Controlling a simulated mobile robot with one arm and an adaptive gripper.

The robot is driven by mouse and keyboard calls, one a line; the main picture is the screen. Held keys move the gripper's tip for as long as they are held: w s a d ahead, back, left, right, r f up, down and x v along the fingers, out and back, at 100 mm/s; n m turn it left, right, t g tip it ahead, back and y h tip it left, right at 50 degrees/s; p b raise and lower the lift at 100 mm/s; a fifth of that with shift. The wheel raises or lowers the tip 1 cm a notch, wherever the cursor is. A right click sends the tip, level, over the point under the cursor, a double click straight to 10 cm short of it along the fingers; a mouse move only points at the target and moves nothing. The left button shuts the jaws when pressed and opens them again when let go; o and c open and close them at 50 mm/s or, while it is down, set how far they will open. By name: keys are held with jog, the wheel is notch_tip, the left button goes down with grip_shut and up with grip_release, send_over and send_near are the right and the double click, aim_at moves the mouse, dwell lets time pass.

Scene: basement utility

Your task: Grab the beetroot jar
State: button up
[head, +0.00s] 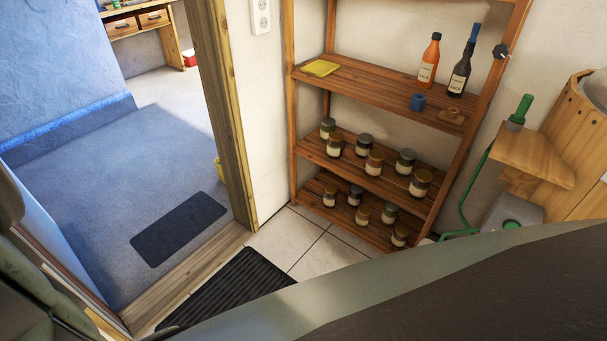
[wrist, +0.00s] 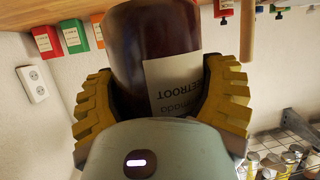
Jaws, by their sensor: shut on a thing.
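The beetroot jar (wrist: 150,50) is dark red-brown with a white label that reads "BEETROOT" upside down in the wrist view. My gripper (wrist: 160,85) has its yellow ribbed fingers on both sides of the jar and is shut on it. In the head view my gripper and the beetroot jar cannot be made out; a large part of my own arm crosses the bottom right.
In the wrist view, small boxes (wrist: 74,36) hang near a wooden board, and a wire rack (wrist: 300,145) holds several jars. In the head view, a wooden shelf (head: 350,75) holds bottles and several jars. A doorway with a dark mat (head: 180,228) is at left.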

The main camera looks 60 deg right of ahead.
notch_tip(320, 180, up, 17)
jog(key=shift+p, duration=0.3)
